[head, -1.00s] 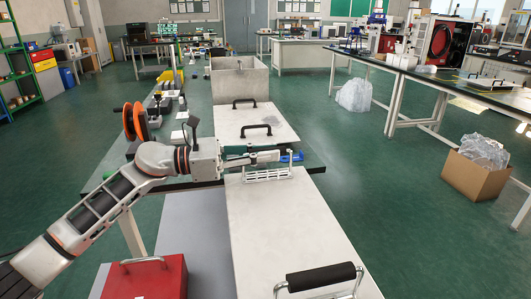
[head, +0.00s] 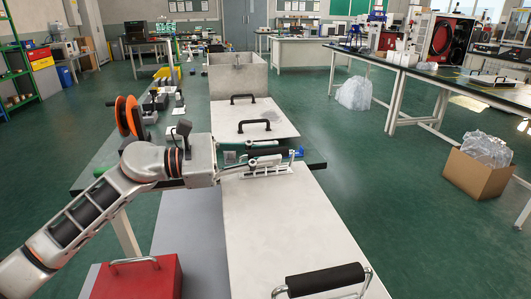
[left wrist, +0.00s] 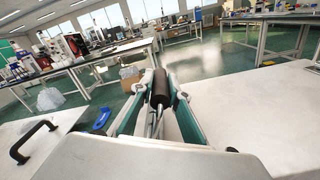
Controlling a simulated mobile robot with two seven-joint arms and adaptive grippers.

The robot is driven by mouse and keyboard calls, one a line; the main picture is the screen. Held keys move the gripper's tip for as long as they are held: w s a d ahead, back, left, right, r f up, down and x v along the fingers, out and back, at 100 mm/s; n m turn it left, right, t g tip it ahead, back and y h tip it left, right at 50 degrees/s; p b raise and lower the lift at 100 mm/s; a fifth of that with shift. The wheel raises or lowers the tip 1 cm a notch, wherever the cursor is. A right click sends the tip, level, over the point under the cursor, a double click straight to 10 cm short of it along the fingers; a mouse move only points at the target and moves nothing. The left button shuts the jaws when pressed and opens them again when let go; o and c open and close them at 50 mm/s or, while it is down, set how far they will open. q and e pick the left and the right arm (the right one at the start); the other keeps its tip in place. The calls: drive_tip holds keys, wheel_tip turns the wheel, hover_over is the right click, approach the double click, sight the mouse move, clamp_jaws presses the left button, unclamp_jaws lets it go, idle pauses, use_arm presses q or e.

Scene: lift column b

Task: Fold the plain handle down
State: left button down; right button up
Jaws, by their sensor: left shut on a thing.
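My left gripper (head: 275,157) reaches in from the left over the far end of the near white panel (head: 275,215). It is shut on a handle with a dark cylindrical grip (head: 267,151). In the left wrist view the grip (left wrist: 160,88) lies between the fingers (left wrist: 161,90), with thin metal legs below it. The fingers hide part of this handle and where it is fixed. Another handle, with a black grip and bright metal ends (head: 324,280), stands at the near end of the panel. My right gripper is not in view.
Two black handles (head: 254,125) (head: 243,98) stand on the farther white panel (head: 262,112). A grey open box (head: 238,76) is beyond them. A red case (head: 138,277) is at the near left. A blue item (head: 300,152) sits beside the gripper.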

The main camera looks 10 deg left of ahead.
use_arm(q)
drive_tip(key=shift+s+d+f+m+b, duration=0.1)
drive_tip(key=shift+s+f+m+b, duration=0.3)
drive_tip(key=shift+m, duration=0.6)
drive_tip(key=shift+r, duration=0.1)
drive_tip(key=c, duration=2)
unclamp_jaws()
drive_tip(key=shift+o, duration=0.2)
drive_tip(key=v, duration=1.2)
